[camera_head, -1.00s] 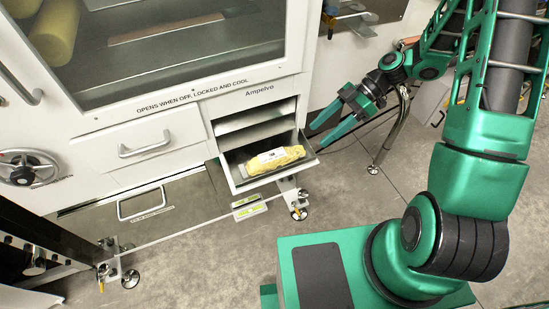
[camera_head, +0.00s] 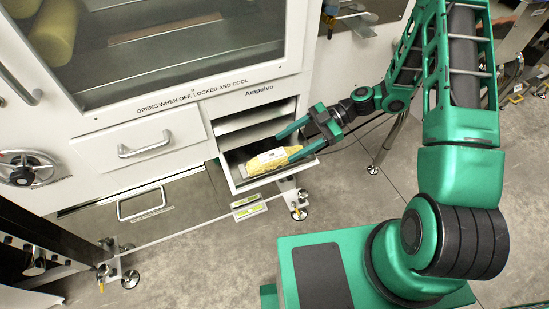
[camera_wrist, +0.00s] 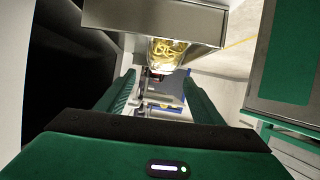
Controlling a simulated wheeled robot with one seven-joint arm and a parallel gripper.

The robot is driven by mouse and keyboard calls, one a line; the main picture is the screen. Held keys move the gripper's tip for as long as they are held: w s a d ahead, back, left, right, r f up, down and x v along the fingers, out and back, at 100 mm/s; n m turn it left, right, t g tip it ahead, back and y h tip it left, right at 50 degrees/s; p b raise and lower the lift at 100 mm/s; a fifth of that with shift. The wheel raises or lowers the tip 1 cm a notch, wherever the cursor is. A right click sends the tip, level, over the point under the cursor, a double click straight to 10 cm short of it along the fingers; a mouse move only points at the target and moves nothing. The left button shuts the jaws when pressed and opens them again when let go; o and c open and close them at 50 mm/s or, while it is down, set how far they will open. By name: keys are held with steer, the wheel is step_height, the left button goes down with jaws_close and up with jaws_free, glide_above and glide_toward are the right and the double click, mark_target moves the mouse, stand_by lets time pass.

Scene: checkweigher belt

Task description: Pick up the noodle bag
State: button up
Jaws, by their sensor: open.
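The noodle bag (camera_head: 272,162) is a yellow bag with a pale label. It lies in the lowest open tray (camera_head: 240,187) of the white machine. In the wrist view the bag (camera_wrist: 165,55) shows yellow noodles at the tray's edge, ahead of the fingers. My gripper (camera_head: 287,144) is open, its two green fingers spread over the tray's right part, close to the right end of the bag. In the head view one finger passes in front of the bag's right end. The wrist view shows both fingers (camera_wrist: 160,92) apart with nothing between them in their grip.
More open shelves (camera_head: 255,117) sit right above the tray, within the white cabinet. A closed drawer with a handle (camera_head: 145,146) is to the left. A metal leg (camera_head: 390,143) stands to the right. The floor (camera_head: 240,250) in front is clear.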

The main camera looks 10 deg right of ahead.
mark_target(272, 154)
steer(key=x, duration=0.5)
steer(key=shift+w, duration=0.1)
steer(key=c, duration=1.3)
